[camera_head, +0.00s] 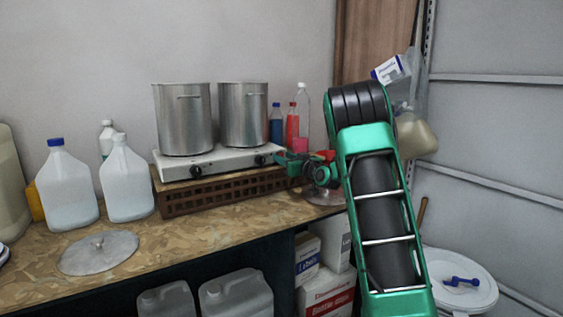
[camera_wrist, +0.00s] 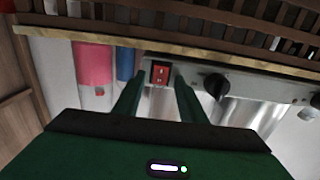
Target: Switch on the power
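A white two-burner hot plate (camera_head: 226,161) stands on a brown slatted crate on the counter; two metal pots sit on it. The wrist view shows the scene upside down, with the hot plate's front panel (camera_wrist: 262,90), a black knob (camera_wrist: 216,85) and a red power switch (camera_wrist: 160,73). My gripper (camera_wrist: 160,88) is open and empty, with its two green fingertips on either side of the switch in that view. Whether they touch the panel is unclear. In the head view my gripper (camera_head: 296,167) is at the hot plate's right end, and the switch cannot be made out there.
A red bottle (camera_head: 292,126), a blue bottle (camera_head: 276,124) and a clear bottle stand behind the hot plate's right end. White jugs (camera_head: 126,180) and a round metal lid (camera_head: 98,252) are on the counter's left. Boxes (camera_head: 326,290) and containers are below.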

